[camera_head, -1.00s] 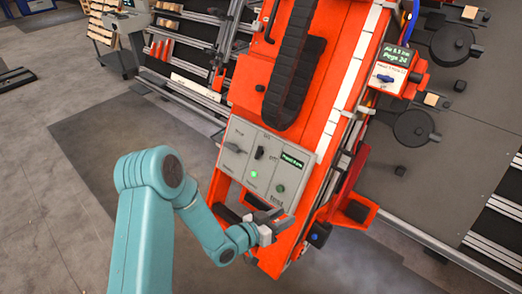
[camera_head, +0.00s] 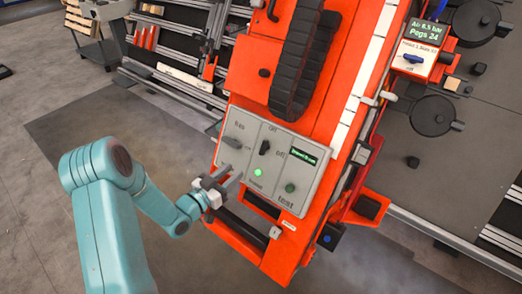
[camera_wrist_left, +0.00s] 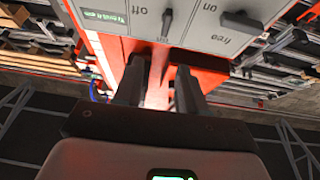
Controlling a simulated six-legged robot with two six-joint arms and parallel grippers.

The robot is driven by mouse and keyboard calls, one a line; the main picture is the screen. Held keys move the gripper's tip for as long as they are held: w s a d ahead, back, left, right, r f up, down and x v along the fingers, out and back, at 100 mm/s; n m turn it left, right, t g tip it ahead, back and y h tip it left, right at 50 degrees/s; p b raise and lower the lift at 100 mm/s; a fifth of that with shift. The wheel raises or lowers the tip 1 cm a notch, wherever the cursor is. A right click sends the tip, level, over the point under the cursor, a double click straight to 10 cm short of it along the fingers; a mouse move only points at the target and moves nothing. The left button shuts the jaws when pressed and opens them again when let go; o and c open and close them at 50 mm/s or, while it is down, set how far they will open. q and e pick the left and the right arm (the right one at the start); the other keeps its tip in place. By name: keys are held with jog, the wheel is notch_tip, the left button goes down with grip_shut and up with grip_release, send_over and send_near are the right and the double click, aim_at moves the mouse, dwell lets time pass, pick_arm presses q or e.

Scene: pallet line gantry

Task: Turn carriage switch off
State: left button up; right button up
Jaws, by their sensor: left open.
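The control panel (camera_head: 270,165) is a grey plate on the orange carriage, with a small green-lit display at its right. A black switch (camera_head: 264,147) sits in its upper middle; its handle looks upright, towards the upper label rather than the "off" label at its right. The switch also shows in the left wrist view (camera_wrist_left: 167,22), where the labels are upside down. My left gripper (camera_head: 231,177) is open and empty, just off the panel's lower left edge. In the left wrist view its two dark fingers (camera_wrist_left: 160,82) point at the panel, apart from the switch.
Another dark knob (camera_head: 232,143) sits left of the switch. A lit green lamp (camera_head: 257,172) and a dark green button (camera_head: 290,188) are below. A second box with a blue switch (camera_head: 413,59) stands at upper right.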

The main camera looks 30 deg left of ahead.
pick_arm(q)
send_near(263, 146)
jog(key=shift+y, duration=0.3)
jog(key=w, duration=0.8)
jog(key=shift+w+d, duration=0.35)
jog(key=shift+w, duration=0.05)
grip_shut()
